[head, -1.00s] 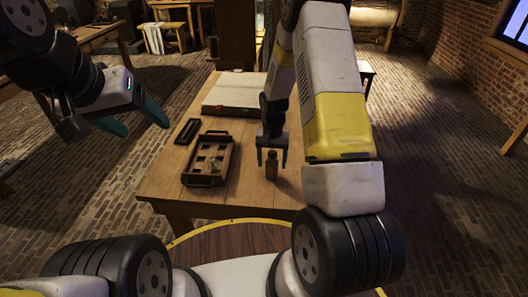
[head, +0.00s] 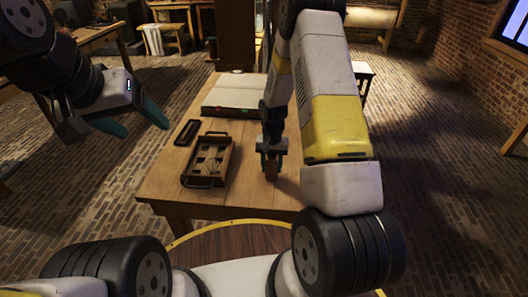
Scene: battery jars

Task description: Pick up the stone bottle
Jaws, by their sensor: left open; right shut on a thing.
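The stone bottle (head: 271,174) is a small brown bottle upright at the right part of the wooden table. My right gripper (head: 271,160) reaches down over it and is shut on it. The gripper hides the upper part of the bottle, and only the lower part shows. I cannot tell whether its base still touches the table. My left gripper (head: 136,121) is open and empty, held in the air left of the table, well away from the bottle.
A dark wooden tray (head: 226,163) with compartments lies left of the bottle on the table (head: 170,184). A narrow dark holder (head: 187,132) lies beyond it. An open book (head: 234,95) lies at the table's back. The table front is clear.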

